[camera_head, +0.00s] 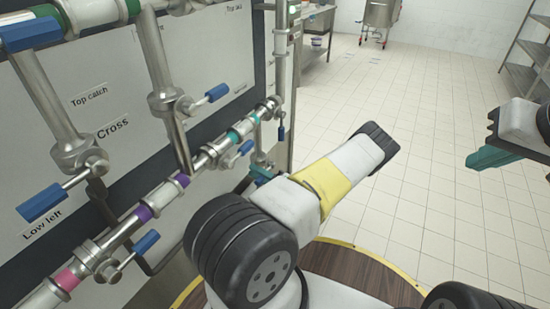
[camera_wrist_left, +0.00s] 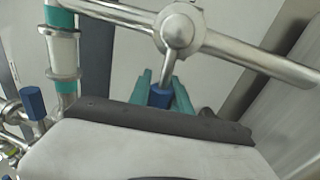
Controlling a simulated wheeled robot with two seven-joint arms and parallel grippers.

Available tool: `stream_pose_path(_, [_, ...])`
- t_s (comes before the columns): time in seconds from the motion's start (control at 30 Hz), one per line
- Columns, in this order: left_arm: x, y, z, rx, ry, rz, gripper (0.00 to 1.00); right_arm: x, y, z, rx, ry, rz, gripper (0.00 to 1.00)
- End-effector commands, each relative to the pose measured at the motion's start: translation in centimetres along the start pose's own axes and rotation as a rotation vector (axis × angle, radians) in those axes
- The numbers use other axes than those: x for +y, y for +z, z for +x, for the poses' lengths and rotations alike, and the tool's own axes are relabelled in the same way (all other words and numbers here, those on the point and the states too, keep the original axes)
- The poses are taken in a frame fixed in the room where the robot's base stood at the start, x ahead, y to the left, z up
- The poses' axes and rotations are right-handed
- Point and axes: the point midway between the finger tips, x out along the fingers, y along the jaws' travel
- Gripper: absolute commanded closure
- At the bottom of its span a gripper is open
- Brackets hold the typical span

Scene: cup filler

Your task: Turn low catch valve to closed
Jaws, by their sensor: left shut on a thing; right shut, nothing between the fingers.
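My left gripper (camera_wrist_left: 161,92) has its teal fingers on either side of a blue valve handle (camera_wrist_left: 160,97). The handle's steel stem leads up to a round valve body (camera_wrist_left: 177,32) on a steel pipe. In the head view my left gripper (camera_head: 262,173) shows only as a bit of teal beside the panel, mostly behind my arm. The valve there is largely hidden, and no low catch label is readable. My right gripper (camera_head: 487,158) is shut and empty at the right, over the floor, far from the panel.
The panel carries other blue-handled valves: the low left handle (camera_head: 42,203), one near the cross label (camera_head: 217,92), and a lower one (camera_head: 146,242). A pipe with coloured bands (camera_head: 160,196) runs diagonally. A round wooden table (camera_head: 370,275) stands below. The tiled floor is open.

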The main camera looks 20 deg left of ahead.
Motion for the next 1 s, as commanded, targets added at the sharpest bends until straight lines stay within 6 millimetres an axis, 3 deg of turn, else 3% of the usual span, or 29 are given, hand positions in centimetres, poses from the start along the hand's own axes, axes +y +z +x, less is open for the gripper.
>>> stream_pose_path(0.67, [0.47,0.11,0.04,-0.014,0.002,0.06,1.0,0.0,0.0,0.0,0.0,0.0,0.0,1.0])
stream_pose_path(0.7, [0.47,0.12,0.04,-0.014,0.002,0.06,0.7,0.0,0.0,0.0,0.0,0.0,0.0,1.0])
stream_pose_path(0.77, [0.46,0.11,0.04,-0.013,0.002,0.059,0.58,0.0,0.0,0.0,0.0,0.0,0.0,1.0])
stream_pose_path(0.8, [0.45,0.11,0.05,-0.013,0.001,0.059,0.54,0.0,0.0,0.0,0.0,0.0,0.0,1.0])
stream_pose_path(1.0, [0.43,0.09,0.07,-0.012,0.001,0.058,0.54,0.0,0.0,0.0,0.0,0.0,0.0,1.0])
